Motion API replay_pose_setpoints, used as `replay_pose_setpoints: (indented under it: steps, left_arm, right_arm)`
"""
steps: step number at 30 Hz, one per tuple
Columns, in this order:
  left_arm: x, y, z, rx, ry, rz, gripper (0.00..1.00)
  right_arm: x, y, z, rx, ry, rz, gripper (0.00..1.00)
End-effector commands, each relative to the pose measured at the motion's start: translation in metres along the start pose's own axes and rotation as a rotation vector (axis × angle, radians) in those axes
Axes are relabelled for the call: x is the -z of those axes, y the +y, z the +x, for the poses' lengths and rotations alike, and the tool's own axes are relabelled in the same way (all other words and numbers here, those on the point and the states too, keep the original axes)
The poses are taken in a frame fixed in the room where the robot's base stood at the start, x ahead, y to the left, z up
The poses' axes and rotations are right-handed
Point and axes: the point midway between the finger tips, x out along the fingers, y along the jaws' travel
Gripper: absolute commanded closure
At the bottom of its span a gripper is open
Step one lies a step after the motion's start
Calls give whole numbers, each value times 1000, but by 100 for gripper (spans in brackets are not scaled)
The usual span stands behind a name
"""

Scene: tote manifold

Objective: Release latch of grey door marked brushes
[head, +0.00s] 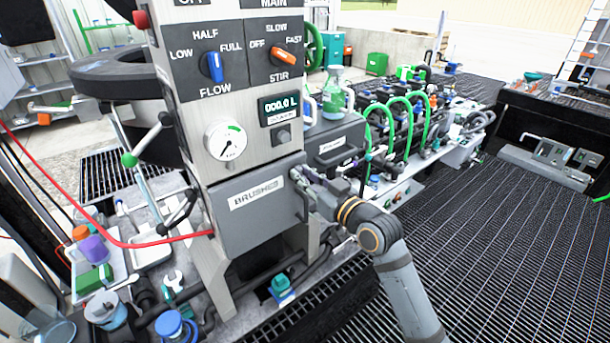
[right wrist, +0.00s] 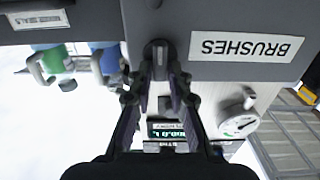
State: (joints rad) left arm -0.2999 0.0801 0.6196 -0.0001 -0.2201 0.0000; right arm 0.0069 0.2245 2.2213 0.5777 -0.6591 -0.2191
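The grey door marked BRUSHES (head: 255,205) is closed on the front of the machine column. It also shows upside down in the right wrist view (right wrist: 225,60). Its small dark latch (right wrist: 155,50) lies at the door's edge, straight ahead of my right gripper (right wrist: 160,72). The two fingers stand apart, one on each side of the latch, with the tips at or very near it. I cannot tell whether they touch it. In the head view my right gripper (head: 306,180) comes from the right and hides the latch. My left gripper is in neither view.
Another grey labelled door (head: 335,145) is right of the column, with a green bottle (head: 333,95) above it. A gauge (head: 228,141) and knobs sit above the BRUSHES door. A red hose (head: 130,243) runs at left. Open grating (head: 500,240) lies at right.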

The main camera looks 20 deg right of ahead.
Motion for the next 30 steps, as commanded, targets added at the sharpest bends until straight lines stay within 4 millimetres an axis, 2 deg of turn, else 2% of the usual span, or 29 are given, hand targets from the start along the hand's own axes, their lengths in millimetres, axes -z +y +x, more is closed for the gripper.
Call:
replay_pose_setpoints:
  steps: [1, 3, 13, 17, 24, 30]
  left_arm:
    - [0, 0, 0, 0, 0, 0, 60]
    - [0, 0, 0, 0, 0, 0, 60]
    - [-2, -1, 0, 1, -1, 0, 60]
    - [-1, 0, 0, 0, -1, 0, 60]
    - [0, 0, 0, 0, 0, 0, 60]
    - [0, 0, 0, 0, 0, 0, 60]
  right_arm:
    - [0, 0, 0, 0, 0, 0, 71]
    - [0, 0, 0, 0, 0, -1, 63]
    - [4, 0, 0, 0, 1, -4, 63]
    - [27, 0, 0, 0, 5, -7, 63]
    - [79, -1, 0, -1, 5, -6, 63]
    - [99, -2, 0, -1, 0, -4, 63]
